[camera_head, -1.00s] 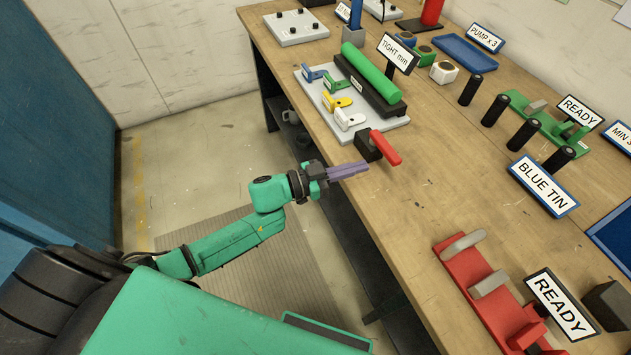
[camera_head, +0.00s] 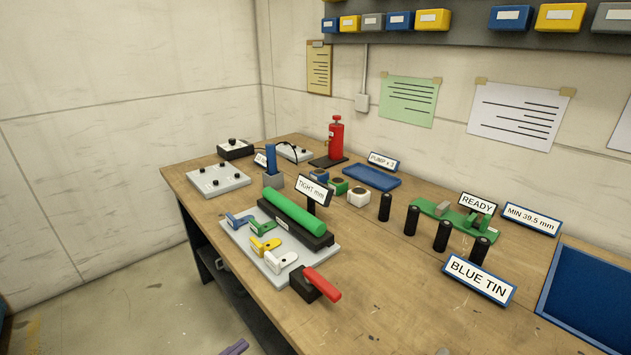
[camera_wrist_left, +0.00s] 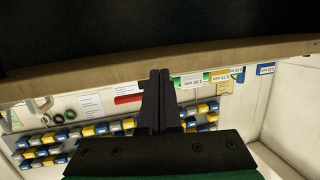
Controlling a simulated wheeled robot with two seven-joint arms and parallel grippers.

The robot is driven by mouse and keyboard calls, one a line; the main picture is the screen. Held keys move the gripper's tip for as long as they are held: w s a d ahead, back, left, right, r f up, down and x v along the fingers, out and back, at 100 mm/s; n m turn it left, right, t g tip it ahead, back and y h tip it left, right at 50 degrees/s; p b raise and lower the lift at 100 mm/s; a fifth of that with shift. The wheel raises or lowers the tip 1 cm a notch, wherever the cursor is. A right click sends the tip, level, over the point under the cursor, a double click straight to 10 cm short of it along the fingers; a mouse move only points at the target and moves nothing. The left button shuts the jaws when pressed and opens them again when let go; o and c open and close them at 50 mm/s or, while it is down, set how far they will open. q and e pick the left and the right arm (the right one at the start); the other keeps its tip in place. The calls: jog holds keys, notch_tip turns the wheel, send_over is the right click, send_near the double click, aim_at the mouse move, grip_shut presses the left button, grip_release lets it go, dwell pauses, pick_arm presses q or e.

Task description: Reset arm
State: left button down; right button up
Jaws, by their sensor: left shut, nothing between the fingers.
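My left gripper (camera_head: 235,348) shows only as purple fingertips at the bottom edge of the head view, off the bench's left front edge. In the left wrist view its two dark fingers (camera_wrist_left: 159,100) lie together, shut with nothing between them. My right gripper is in neither view. The wooden bench (camera_head: 370,300) carries a green roller (camera_head: 294,214) on a black block, with blue, green, yellow and white clips on a grey plate (camera_head: 246,245). A red-handled tool (camera_head: 322,284) lies at the plate's front corner.
Several black cylinders (camera_head: 413,220) stand mid-bench beside a green fixture (camera_head: 450,218). A BLUE TIN sign (camera_head: 478,279) and a blue tray (camera_head: 590,295) are to the right. A red pump bottle (camera_head: 335,138) stands at the back. The front bench surface is mostly bare.

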pick_arm(q)
jog(key=s+a+f+n+g+y, duration=0.1)
jog(key=s+a+f+y, duration=0.25)
jog(key=f, duration=0.35)
jog(key=s+a+f+n+g+y, duration=0.15)
jog(key=a+f, duration=0.25)
jog(key=f, duration=0.4)
jog(key=s+a+f+n+g+y, duration=0.1)
jog(key=s+a+f+n+y, duration=0.15)
jog(key=f, duration=0.45)
jog(key=s+d+f+g, duration=0.1)
jog(key=s+f+g, duration=0.1)
jog(key=s+f, duration=0.3)
jog(key=s+d+f+g+y, duration=0.1)
jog(key=s+f+g, duration=0.2)
jog(key=s, duration=1)
jog(key=s+f+g, duration=0.3)
jog(key=s+f, duration=0.4)
jog(key=s, duration=0.2)
jog(key=shift+d+y, duration=0.35)
jog(key=shift+d, duration=0.05)
